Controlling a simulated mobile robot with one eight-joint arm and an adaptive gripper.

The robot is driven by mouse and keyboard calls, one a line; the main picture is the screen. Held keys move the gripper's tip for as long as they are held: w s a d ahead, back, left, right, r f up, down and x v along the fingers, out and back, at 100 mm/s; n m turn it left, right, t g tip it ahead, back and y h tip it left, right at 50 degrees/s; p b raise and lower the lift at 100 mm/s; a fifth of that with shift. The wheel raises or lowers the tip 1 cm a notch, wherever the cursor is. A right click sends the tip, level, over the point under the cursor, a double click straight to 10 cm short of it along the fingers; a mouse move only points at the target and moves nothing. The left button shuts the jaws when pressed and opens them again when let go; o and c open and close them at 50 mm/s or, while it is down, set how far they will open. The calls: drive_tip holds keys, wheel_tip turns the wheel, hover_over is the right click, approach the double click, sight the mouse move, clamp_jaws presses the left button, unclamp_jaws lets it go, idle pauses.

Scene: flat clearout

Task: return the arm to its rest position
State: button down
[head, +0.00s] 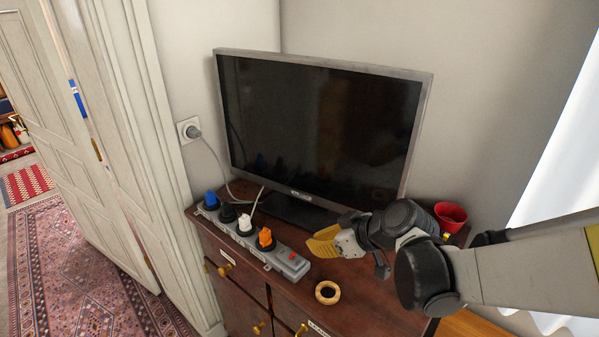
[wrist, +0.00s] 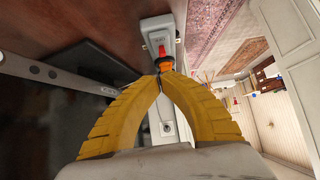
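My gripper (head: 318,245) hangs over the top of the dark wooden cabinet in the head view, reaching in from the right. Its yellow fingers meet at the tips in the wrist view (wrist: 160,82), with nothing seen between them. The tips point at a grey power strip (head: 282,261), which also shows in the wrist view (wrist: 156,27). An orange plug (head: 265,239) sits in the strip, left of the fingers and apart from them in the head view. My arm crosses the right side of the picture.
A TV (head: 315,125) stands behind my gripper. A red cup (head: 451,216) is at the back right, close to my arm. A wooden ring (head: 327,292) lies in front. Blue (head: 211,200), black and white plugs fill the strip's left part. A white curtain (head: 565,150) hangs at right.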

drive_tip(key=s+d+f+m+h+b, duration=0.3)
drive_tip(key=s+d+m+h+b, duration=0.3)
drive_tip(key=s, duration=0.9)
drive_tip(key=shift+s+d+m+h+b, duration=0.2)
drive_tip(key=shift+d+m+h+b, duration=0.2)
drive_tip(key=shift+d+m+b, duration=1.5)
drive_tip(key=shift+d+n+p, duration=0.3)
drive_tip(key=shift+n+p, duration=0.1)
